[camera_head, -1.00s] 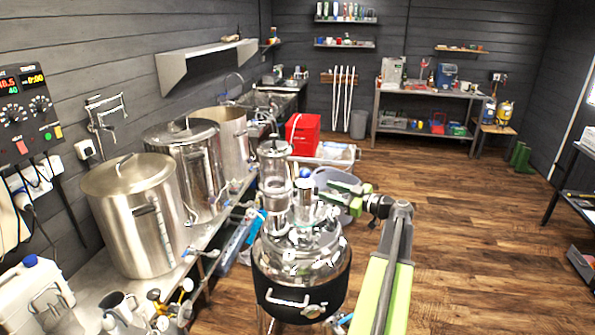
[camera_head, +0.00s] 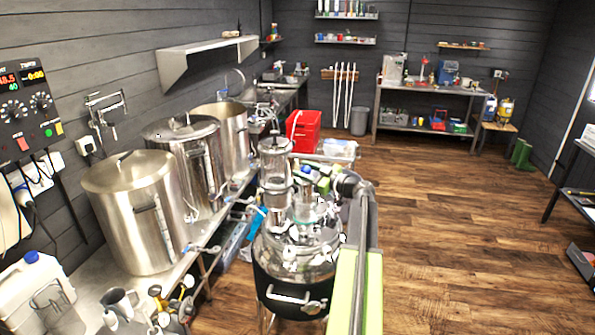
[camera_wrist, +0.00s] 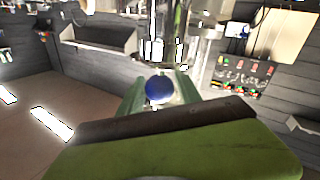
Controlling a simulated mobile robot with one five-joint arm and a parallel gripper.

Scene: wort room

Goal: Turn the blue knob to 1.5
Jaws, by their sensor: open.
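The blue knob (camera_wrist: 158,89) shows in the wrist view as a round blue disc near the middle of the picture. A small blue spot (camera_head: 306,168) by the glass and steel column in the head view looks like the same knob. My gripper (camera_wrist: 162,80) is open, with one green finger on each side of the knob; I cannot tell whether either finger touches it. In the head view my gripper (camera_head: 318,174) is beside the column above the round steel vessel (camera_head: 298,255), partly hidden by my wrist. The knob's scale and pointer cannot be read.
Steel pots (camera_head: 140,215) stand on the bench at left, with a control panel (camera_head: 28,110) on the wall. A red crate (camera_head: 303,130) and a clear bin (camera_head: 338,148) stand behind the vessel.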

